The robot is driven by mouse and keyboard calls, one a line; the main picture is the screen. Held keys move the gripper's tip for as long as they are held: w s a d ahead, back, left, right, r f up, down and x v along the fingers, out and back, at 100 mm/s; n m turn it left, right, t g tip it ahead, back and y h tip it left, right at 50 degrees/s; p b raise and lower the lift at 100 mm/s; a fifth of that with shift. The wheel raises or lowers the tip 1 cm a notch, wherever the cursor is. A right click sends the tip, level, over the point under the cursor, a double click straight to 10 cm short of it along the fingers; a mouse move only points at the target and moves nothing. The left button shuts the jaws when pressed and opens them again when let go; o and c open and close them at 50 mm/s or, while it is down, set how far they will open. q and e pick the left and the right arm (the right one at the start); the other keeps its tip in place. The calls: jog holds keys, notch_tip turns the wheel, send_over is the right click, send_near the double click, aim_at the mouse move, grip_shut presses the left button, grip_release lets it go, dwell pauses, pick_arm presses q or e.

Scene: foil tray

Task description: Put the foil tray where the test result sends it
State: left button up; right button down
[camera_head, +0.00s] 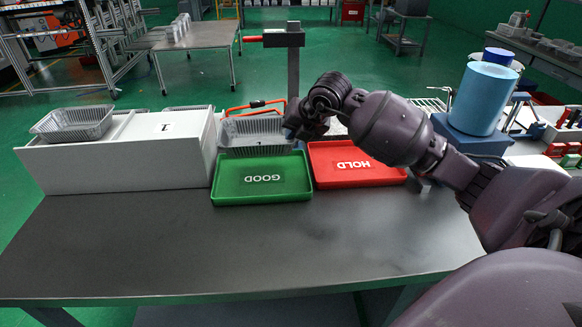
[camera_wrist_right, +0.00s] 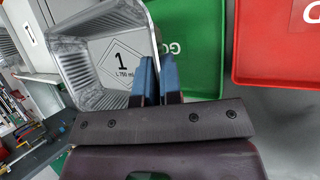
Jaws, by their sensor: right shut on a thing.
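My right gripper (camera_wrist_right: 157,78) is shut on the near rim of a silver foil tray (camera_wrist_right: 82,75). In the head view this foil tray (camera_head: 250,131) is at the back edge of the green GOOD tray (camera_head: 262,193), left of the right gripper (camera_head: 298,128). Whether it touches anything below, I cannot tell. In the right wrist view its floor shows a diamond mark with a "1" and small print. The red HOLD tray (camera_head: 360,176) lies right of the green one. Both coloured trays look empty. My left gripper is not in view.
A long white box (camera_head: 120,165) with a "1" label stands at the left, with another foil tray (camera_head: 75,124) on it. A grey post (camera_head: 293,70) with a red arm (camera_head: 262,38) rises behind. A blue cylinder (camera_head: 482,98) stands at the right. The front table (camera_head: 240,250) is clear.

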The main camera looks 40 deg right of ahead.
notch_tip(320, 180, down, 10)
jog(key=shift+r+b, duration=0.2)
jog(key=shift+b, duration=0.5)
jog(key=shift+f, duration=0.35)
jog(key=shift+r, duration=0.1)
jog(key=shift+f, duration=0.25)
jog(key=c, duration=1.3)
grip_release()
jog(key=shift+r, duration=0.15)
